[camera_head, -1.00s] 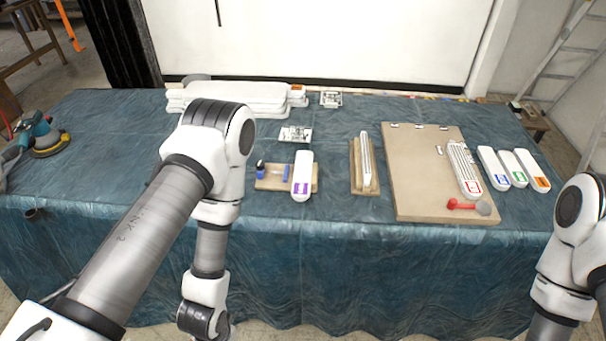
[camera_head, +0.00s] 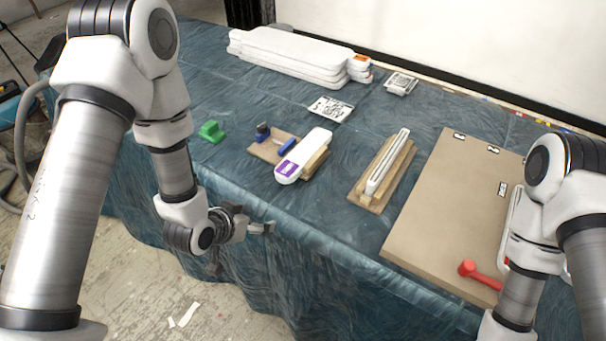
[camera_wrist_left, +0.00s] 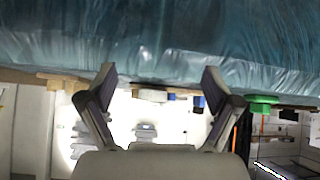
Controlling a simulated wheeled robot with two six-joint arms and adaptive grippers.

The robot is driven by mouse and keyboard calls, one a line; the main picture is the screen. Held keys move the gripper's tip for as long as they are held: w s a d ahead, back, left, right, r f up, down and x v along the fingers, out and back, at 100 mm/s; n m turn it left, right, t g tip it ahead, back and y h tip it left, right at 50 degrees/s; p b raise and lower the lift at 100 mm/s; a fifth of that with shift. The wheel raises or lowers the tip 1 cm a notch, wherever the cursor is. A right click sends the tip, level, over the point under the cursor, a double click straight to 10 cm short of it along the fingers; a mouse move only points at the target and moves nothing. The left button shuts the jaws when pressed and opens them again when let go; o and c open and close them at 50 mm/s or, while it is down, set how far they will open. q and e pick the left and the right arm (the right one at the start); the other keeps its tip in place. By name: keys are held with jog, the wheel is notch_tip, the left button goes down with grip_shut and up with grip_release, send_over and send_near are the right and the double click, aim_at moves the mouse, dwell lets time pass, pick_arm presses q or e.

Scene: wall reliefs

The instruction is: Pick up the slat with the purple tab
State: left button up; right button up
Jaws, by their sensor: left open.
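A white slat with a purple tab (camera_head: 305,155) lies on a small wooden stand (camera_head: 318,162) near the table's front edge in the head view, its tab end towards me. My left gripper (camera_head: 243,246) is open and empty at the table's front edge, left of the slat, nearer to me and apart from it. In the left wrist view the two fingers of the left gripper (camera_wrist_left: 158,72) stand wide apart, and a pale end, seemingly the slat's (camera_wrist_left: 152,96), shows between them. My right arm shows at the right, but its gripper is out of view.
A board with blue items (camera_head: 265,152) touches or nearly touches the slat's left side. A green block (camera_head: 211,131) sits farther left. Right are a narrow slat on a wooden block (camera_head: 388,165) and a large board (camera_head: 440,225) with a red-headed tool (camera_head: 480,273). White slats (camera_head: 290,55) are stacked behind.

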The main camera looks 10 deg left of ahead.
aim_at(283, 173)
pick_arm(q)
jog(key=w+r+t+b, duration=0.1)
jog(key=w, duration=0.1)
jog(key=w+r+m+t+h+b, duration=0.1)
jog(key=w+r, duration=0.1)
jog(key=w, duration=0.1)
jog(key=w+d+r+t+h+b, duration=0.1)
jog(key=w+r+t, duration=0.1)
jog(key=w, duration=0.1)
jog(key=shift+w+r+m, duration=0.1)
jog(key=shift+m, duration=0.3)
jog(key=x, duration=0.6)
jog(key=shift+w+d+f+p, duration=0.15)
jog(key=shift+d+f+p, duration=0.2)
jog(key=shift+d, duration=0.2)
jog(key=c, duration=1.3)
pick_arm(e)
jog(key=f, duration=0.5)
jog(key=shift+a+f, duration=0.2)
jog(key=shift+a, duration=0.1)
